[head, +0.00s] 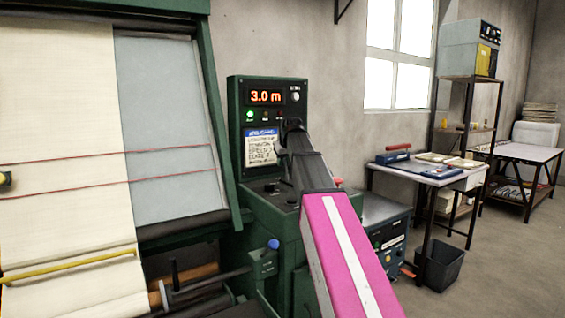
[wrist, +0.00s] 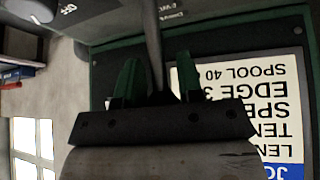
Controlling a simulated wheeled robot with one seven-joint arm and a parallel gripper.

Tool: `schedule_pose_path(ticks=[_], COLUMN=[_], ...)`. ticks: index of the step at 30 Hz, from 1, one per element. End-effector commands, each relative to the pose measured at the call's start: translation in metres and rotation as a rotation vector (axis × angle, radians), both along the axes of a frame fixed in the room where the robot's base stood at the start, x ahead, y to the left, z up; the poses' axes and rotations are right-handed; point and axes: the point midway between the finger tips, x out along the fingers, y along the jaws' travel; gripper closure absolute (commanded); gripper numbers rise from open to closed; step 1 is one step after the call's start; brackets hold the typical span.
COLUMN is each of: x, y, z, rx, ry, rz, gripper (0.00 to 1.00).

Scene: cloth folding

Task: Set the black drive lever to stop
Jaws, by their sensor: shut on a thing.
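The black drive lever (wrist: 152,28) shows in the wrist view as a dark rod running up from between the green fingers of my gripper (wrist: 157,72). The fingers are shut on it. In the head view my gripper (head: 291,128) is in front of the green control console (head: 234,128), at the right of the job card. My arm hides most of the lever there, so I cannot read its setting. The console display (head: 265,97) reads 3.0 m, and a green light (head: 250,115) glows below it.
The job card (head: 262,148) also shows upside down in the wrist view (wrist: 275,105). A machine with cream cloth (head: 60,150) stands at the left. A red button (head: 337,181) is right of my arm. A side table (head: 440,175) and a dark bin (head: 440,266) stand farther right.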

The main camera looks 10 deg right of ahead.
Motion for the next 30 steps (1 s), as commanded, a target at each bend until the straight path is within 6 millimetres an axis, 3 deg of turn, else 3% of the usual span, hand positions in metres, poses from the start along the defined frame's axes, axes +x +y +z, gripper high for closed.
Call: schedule_pose_path(ticks=[1, 7, 21, 22, 24, 30], x=[-0.013, -0.027, -0.029, -0.029, -0.029, -0.028], y=[-0.003, -0.009, -0.012, -0.012, -0.012, -0.012], z=[-0.001, 0.002, 0.004, 0.004, 0.004, 0.004], rx=[0.019, 0.083, 0.107, 0.107, 0.107, 0.107], ry=[-0.047, -0.199, -0.256, -0.256, -0.256, -0.256], rz=[-0.002, -0.001, -0.001, -0.001, -0.001, -0.001], gripper=[1.0, 1.0, 1.0, 0.59, 0.4, 0.4])
